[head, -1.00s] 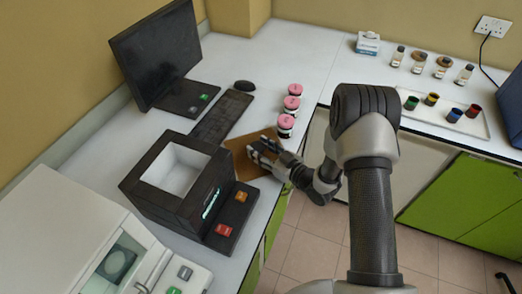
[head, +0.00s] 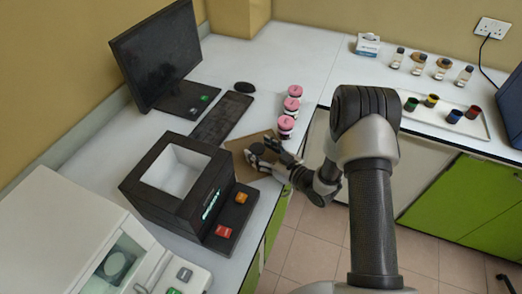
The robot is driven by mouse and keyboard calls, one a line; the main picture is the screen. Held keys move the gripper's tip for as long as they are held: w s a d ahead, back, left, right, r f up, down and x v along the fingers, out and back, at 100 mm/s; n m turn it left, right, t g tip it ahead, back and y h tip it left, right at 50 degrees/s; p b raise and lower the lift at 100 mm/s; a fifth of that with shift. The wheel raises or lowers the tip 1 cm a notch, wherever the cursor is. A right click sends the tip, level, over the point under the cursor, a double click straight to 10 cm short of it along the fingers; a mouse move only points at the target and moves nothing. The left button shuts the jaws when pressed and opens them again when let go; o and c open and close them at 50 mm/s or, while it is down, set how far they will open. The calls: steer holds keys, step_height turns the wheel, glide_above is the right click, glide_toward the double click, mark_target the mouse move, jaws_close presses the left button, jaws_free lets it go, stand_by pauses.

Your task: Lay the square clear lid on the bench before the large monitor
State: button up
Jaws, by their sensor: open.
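The square lid (head: 237,146) looks like a thin, see-through brownish pane. It appears to lie flat on the white bench, to the right of the keyboard and before the large monitor (head: 158,52). My gripper (head: 257,158) is open at the lid's right half, with its fingers low over the pane. A small dark round spot shows between the fingers; I cannot tell if it is a knob on the lid. The fingers partly hide the lid, and I cannot tell if they still touch it.
A black box with an open white chamber (head: 176,172) stands just left of the lid. Pink-capped jars (head: 286,124) stand close behind it. The keyboard (head: 222,118) and mouse (head: 244,87) lie farther back. The bench's front edge is close by.

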steer(key=p+v, duration=0.2)
steer(key=v, duration=1)
steer(key=w+d+r+h, duration=0.6)
steer(key=r, duration=0.2)
steer(key=s+d+r+m+g+h, duration=0.1)
steer(key=s+d+r+m+h, duration=0.15)
steer(key=r, duration=0.35)
steer(key=s+d+r+m+h, duration=0.2)
steer(key=s+d+r+h, duration=0.15)
steer(key=r, duration=0.25)
steer(key=s+a+r+m+g, duration=0.1)
steer(key=s+r, duration=0.1)
steer(key=s, duration=0.6)
steer(key=s+a+r+m+g, duration=0.1)
steer(key=s+r+m+g, duration=0.1)
steer(key=s, duration=0.7)
steer(key=s+a+r+m+g, duration=0.2)
steer(key=s, duration=0.6)
steer(key=shift+s+r, duration=0.35)
steer(key=shift+s, duration=0.05)
